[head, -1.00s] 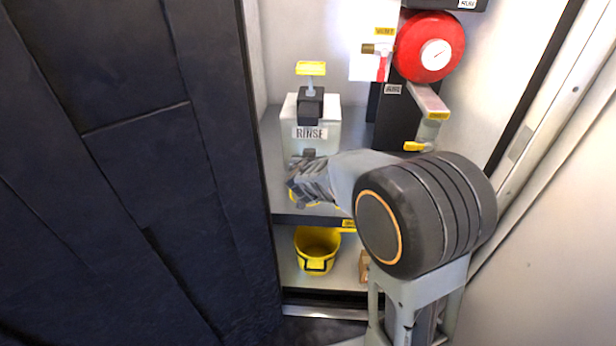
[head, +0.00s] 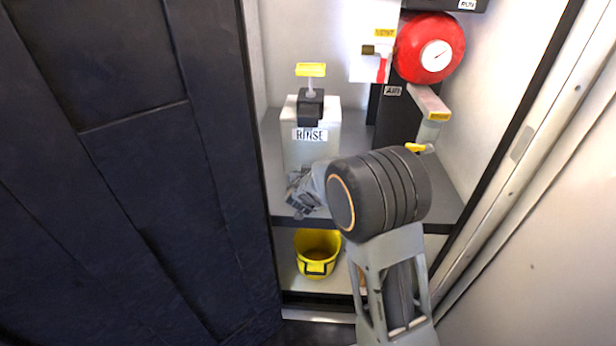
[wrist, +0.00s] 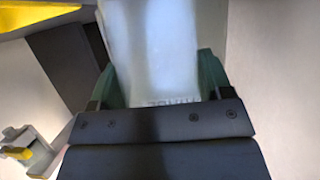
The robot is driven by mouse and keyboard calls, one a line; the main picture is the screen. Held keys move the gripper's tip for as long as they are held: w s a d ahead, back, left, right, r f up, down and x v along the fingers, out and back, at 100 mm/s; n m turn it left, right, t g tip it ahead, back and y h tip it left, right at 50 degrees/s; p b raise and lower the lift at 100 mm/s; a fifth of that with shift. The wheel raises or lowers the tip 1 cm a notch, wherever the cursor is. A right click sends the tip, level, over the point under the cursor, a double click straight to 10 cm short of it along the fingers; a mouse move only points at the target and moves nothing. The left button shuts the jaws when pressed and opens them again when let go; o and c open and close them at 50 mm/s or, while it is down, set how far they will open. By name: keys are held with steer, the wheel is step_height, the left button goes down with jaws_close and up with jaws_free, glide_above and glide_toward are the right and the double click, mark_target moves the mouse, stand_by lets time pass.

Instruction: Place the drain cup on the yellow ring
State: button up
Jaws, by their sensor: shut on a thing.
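In the wrist view, my gripper (wrist: 160,82) is shut on a whitish, translucent cup (wrist: 165,40), which I take to be the drain cup. Its sides are between the two green fingers, and faint lettering shows near its bottom. In the head view, my gripper (head: 303,194) is low in front of the white RINSE tank (head: 312,152), over the front of the grey shelf. The cup cannot be made out there, hidden by my gripper and arm. I cannot make out the yellow ring for certain in either view.
A yellow bucket (head: 317,254) stands on the lower shelf, below my gripper. A red round tank with a gauge (head: 430,48) and a yellow-handled valve (head: 419,148) are at the right. A dark panel (head: 130,180) bounds the left side.

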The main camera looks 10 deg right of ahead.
steer(key=shift+f+b, duration=0.15)
steer(key=shift+b, duration=0.25)
steer(key=o, duration=0.9)
steer(key=shift+o, duration=0.2)
steer(key=shift+r+p, duration=0.35)
steer(key=shift+p, duration=0.2)
steer(key=v, duration=1.1)
steer(key=s+d+g+h, duration=0.3)
steer(key=s+d+g, duration=0.5)
steer(key=s, duration=0.5)
steer(key=s+a+n+g+y, duration=0.2)
steer(key=s+a+n+y, duration=0.1)
steer(key=s+y, duration=0.4)
steer(key=shift+s+a+f+n, duration=0.3)
steer(key=shift+s+a, duration=0.4)
steer(key=shift+a, duration=0.15)
